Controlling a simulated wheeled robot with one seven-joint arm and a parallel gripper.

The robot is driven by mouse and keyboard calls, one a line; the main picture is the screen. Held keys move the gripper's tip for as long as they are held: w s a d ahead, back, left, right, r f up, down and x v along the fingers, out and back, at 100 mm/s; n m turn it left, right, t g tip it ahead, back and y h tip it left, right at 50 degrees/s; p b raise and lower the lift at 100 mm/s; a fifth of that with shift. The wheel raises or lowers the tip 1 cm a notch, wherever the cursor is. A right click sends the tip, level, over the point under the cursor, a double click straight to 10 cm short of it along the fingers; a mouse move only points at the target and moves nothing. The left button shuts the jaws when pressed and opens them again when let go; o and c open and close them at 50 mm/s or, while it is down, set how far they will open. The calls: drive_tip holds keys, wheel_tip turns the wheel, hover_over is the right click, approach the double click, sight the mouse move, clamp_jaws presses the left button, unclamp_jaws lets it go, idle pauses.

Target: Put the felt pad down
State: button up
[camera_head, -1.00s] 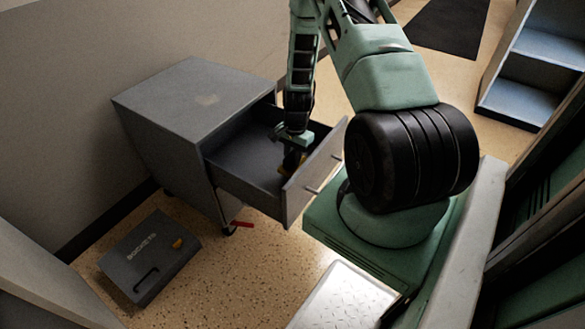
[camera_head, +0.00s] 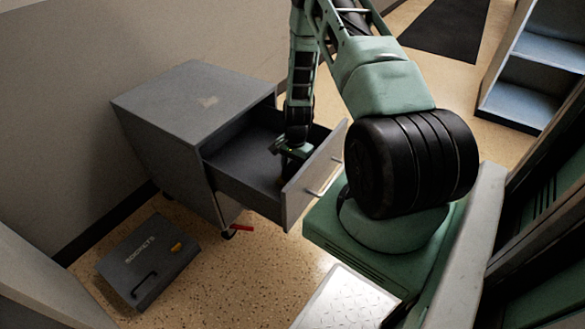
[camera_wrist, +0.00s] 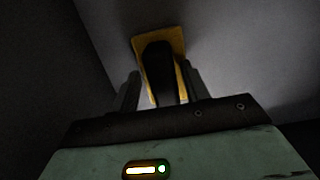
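The felt pad (camera_wrist: 174,42) is a yellow slab with a black raised grip, seen in the wrist view against a grey surface inside the open drawer. My gripper (camera_wrist: 161,80) is around the black grip, one finger on each side. Strips of yellow show between the grip and the fingers, so the fingers look parted from it. In the head view my gripper (camera_head: 291,150) is low inside the drawer (camera_head: 235,165), and the pad is hidden there by my gripper and the drawer front.
The drawer belongs to a grey cabinet (camera_head: 190,98) against the wall; its raised front (camera_head: 313,178) stands close to my gripper. A dark case (camera_head: 148,262) and a red item (camera_head: 242,227) are on the floor. Blue-grey shelves (camera_head: 530,75) stand at right.

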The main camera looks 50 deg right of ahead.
sight(294, 163)
wheel_tip(294, 163, up, 12)
drive_tip(key=d+p, duration=0.1)
drive_tip(key=p, duration=0.2)
drive_tip(key=shift+w+d+r, duration=0.15)
drive_tip(key=w+a+r+n, duration=0.25)
drive_tip(key=a+r, duration=0.25)
drive_tip(key=a, duration=0.3)
drive_tip(key=w+a+r+n, duration=0.2)
drive_tip(key=a+r+n, duration=0.25)
drive_tip(key=a, duration=0.35)
drive_tip(key=s+a+r+n, duration=0.3)
drive_tip(key=a+r+n, duration=0.4)
drive_tip(key=a, duration=0.6)
drive_tip(key=s+a+r+n, duration=0.4)
drive_tip(key=s+a+n, duration=0.1)
drive_tip(key=s, duration=0.4)
drive_tip(key=s+a+r+n, duration=0.5)
drive_tip(key=s+a+n, duration=0.1)
drive_tip(key=s, duration=0.4)
drive_tip(key=shift+a+r+h, duration=0.2)
drive_tip(key=shift+a+h, duration=0.2)
drive_tip(key=shift+a, duration=0.5)
